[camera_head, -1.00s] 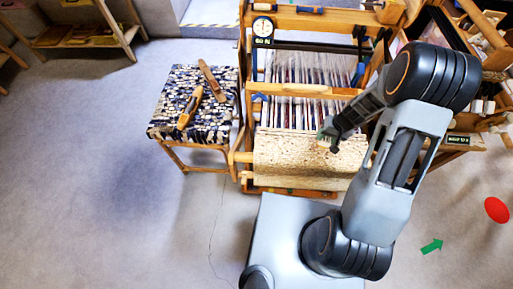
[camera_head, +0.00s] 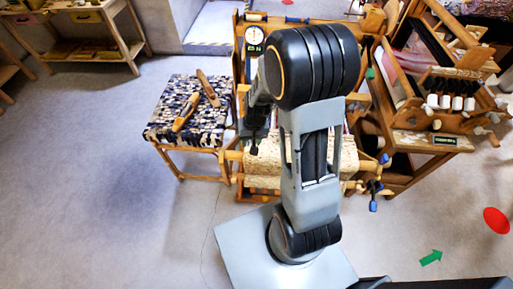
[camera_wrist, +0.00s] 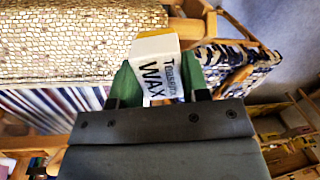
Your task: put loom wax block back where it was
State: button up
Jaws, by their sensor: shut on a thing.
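The loom wax block (camera_wrist: 157,60) is a white box with dark lettering and an orange-yellow end. In the wrist view it sits between the green fingertips of my gripper (camera_wrist: 158,82), which is shut on it. In the head view my gripper (camera_head: 254,147) is a small dark shape at the left edge of the loom, above or beside the woven cloth (camera_head: 264,170). The block cannot be made out there.
A stool (camera_head: 187,130) with a woven rag seat stands left of the loom, with two wooden shuttles on it. A second wooden frame (camera_head: 440,120) stands at right. A low shelf (camera_head: 90,45) is at far left. The grey floor at left is open.

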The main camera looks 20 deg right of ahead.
jog(key=s+d+r+m+h+b, duration=0.2)
jog(key=s+m+b, duration=0.1)
jog(key=s, duration=0.3)
jog(key=shift+m, duration=0.3)
jog(key=w+d+f, duration=0.1)
jog(key=w+f, duration=0.2)
jog(key=w, duration=0.1)
jog(key=w+d+f+p, duration=0.1)
jog(key=w+d+f, duration=0.1)
jog(key=w, duration=0.1)
jog(key=w+d+f, duration=0.2)
jog(key=w+f, duration=0.1)
jog(key=w, duration=0.1)
jog(key=shift+w+d+f, duration=0.15)
jog(key=shift+w+f, duration=0.15)
jog(key=shift+f, duration=0.05)
jog(key=shift+w+d+f, duration=0.1)
jog(key=shift+w+f, duration=0.05)
jog(key=shift+f, duration=0.8)
jog(key=shift+w+f, duration=0.15)
jog(key=shift+f, duration=0.8)
